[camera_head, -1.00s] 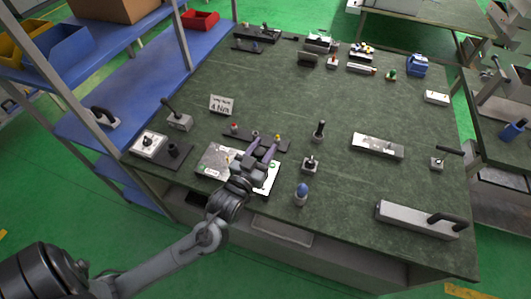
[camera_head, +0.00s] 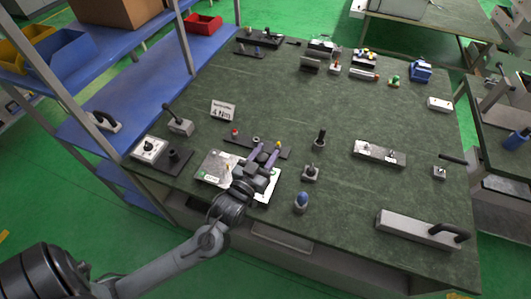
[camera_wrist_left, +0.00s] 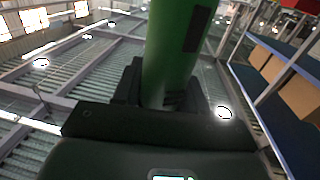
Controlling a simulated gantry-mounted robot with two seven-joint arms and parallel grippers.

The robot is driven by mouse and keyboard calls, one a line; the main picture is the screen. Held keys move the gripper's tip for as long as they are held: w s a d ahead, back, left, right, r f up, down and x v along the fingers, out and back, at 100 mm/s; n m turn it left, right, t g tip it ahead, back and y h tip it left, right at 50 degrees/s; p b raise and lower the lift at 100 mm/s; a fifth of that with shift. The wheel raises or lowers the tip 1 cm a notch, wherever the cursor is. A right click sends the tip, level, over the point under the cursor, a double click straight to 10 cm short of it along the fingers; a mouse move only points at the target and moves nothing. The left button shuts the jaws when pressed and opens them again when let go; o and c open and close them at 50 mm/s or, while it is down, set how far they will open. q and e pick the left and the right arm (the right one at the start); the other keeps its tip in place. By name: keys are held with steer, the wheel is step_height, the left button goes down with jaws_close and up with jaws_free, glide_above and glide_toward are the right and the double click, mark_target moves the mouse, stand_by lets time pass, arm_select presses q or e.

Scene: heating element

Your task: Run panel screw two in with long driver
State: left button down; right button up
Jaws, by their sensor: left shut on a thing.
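My left gripper (camera_head: 265,152), with purple fingers, is over the right part of a pale panel (camera_head: 212,168) near the table's front left. In the left wrist view a thick green cylinder (camera_wrist_left: 175,55), which looks like a driver handle, stands between the dark jaws, and the left gripper is shut on it. The driver's tip and the panel screws cannot be made out; the hand covers part of the panel. My right gripper is not in view.
A dark strip (camera_head: 240,141) with small parts lies just behind the panel. A sign (camera_head: 223,111) stands farther back. A blue-topped piece (camera_head: 301,202) and a small grey block (camera_head: 310,173) stand right of the hand. The table's middle is mostly clear.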

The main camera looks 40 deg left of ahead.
arm_select(q)
steer(key=shift+f+b, duration=1.3)
steer(key=shift+f, duration=1.2)
steer(key=shift+p, duration=0.7)
